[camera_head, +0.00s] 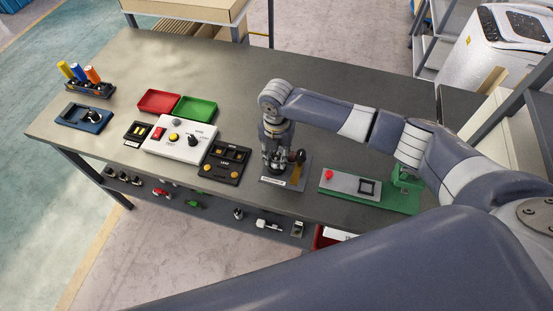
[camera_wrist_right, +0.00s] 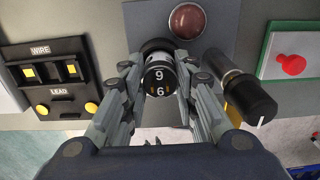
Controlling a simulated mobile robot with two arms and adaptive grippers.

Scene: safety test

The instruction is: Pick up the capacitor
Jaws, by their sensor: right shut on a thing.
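My right gripper (camera_head: 276,160) points down over a dark grey station plate (camera_head: 273,184) near the front edge of the table. In the right wrist view, its fingers (camera_wrist_right: 159,68) are shut on a black cylinder (camera_wrist_right: 160,82) with white digits, which may be the capacitor. The cylinder's lower end and any gap to the plate are hidden. A black-handled lever (camera_wrist_right: 247,97) stands just right of the fingers. A round dark red part (camera_wrist_right: 188,19) is on the plate beyond the cylinder. My left gripper is not in view.
A black panel marked WIRE and LEAD (camera_head: 225,163) lies to the left, a green-based unit with a red button (camera_head: 328,174) to the right. Red (camera_head: 159,102) and green (camera_head: 196,109) trays and a white control box (camera_head: 180,139) are farther left. The table's back middle (camera_head: 240,75) is clear.

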